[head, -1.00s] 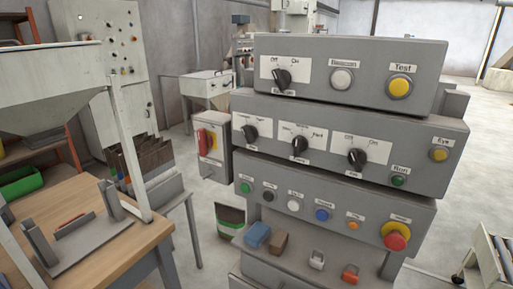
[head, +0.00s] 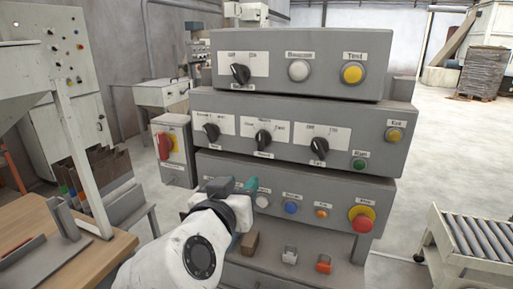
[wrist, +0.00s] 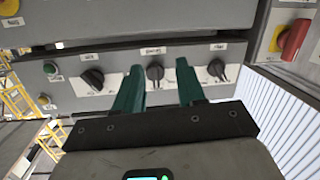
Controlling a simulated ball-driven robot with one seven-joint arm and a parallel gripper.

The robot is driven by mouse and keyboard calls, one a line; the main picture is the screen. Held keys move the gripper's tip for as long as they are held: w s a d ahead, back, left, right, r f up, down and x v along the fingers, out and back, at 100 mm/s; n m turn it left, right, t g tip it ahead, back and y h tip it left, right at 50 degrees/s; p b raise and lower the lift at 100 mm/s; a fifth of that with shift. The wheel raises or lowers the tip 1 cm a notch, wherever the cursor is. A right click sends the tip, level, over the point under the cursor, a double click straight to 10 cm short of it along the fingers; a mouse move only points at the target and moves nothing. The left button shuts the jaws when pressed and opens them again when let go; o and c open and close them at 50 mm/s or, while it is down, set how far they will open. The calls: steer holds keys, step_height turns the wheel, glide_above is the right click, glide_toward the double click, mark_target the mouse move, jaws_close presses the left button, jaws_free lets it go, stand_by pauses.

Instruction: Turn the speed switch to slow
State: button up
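The speed switch (head: 264,138) looks like the middle black knob on a white plate on the middle grey box. Its small labels are hard to read, and I cannot tell its setting. In the wrist view, which sees the panel upside down, this knob (wrist: 155,73) shows between my two teal fingers. My gripper (head: 233,185) is open and empty. In the head view it is in front of the lower box, below and left of the knob. The fingers do not appear to touch the knob; their depth is unclear.
Similar knobs stand left (head: 210,132) and right (head: 319,147) of it. A green button (head: 358,164) and a red emergency stop (head: 361,219) are to the right. My arm hides part of the lower button row. A wooden table (head: 101,256) is at left, a roller conveyor (head: 477,245) at right.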

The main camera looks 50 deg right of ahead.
mark_target(260, 137)
step_height(260, 137, up, 6)
steer(key=a+m+h, duration=0.1)
steer(key=m+h, duration=0.1)
steer(key=shift+g, duration=0.4)
steer(key=x, duration=0.3)
steer(key=p+x, duration=0.1)
steer(key=x, duration=0.6)
steer(key=shift+s+d, duration=0.15)
steer(key=shift+s, duration=0.15)
steer(key=shift+c, duration=0.3)
jaws_close()
